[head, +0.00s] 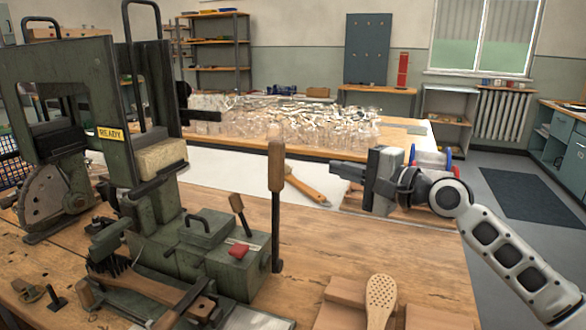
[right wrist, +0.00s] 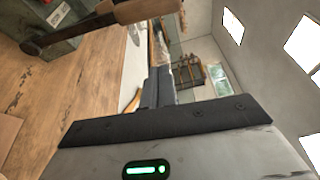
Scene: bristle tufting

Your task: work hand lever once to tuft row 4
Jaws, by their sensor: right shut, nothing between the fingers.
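The green tufting machine (head: 190,220) stands on the wooden bench at left, with a yellow READY plate (head: 110,134). Its hand lever (head: 276,165) is a dark rod with a wooden grip, standing upright at the machine's right side. The lever grip also shows at the top of the right wrist view (right wrist: 145,10). My right gripper (head: 338,172) is to the right of the lever, apart from it, its fingers pointing left. In the right wrist view its fingers (right wrist: 158,86) are together and empty. A brush with dark bristles (head: 118,262) lies at the machine's front. My left gripper is not in view.
A drilled wooden paddle (head: 381,298) rests on wooden blocks at the bench's front. A wooden-handled tool (head: 306,188) lies on a white sheet behind the lever. A back table (head: 405,140) carries many clear items. Bare bench lies right of the lever.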

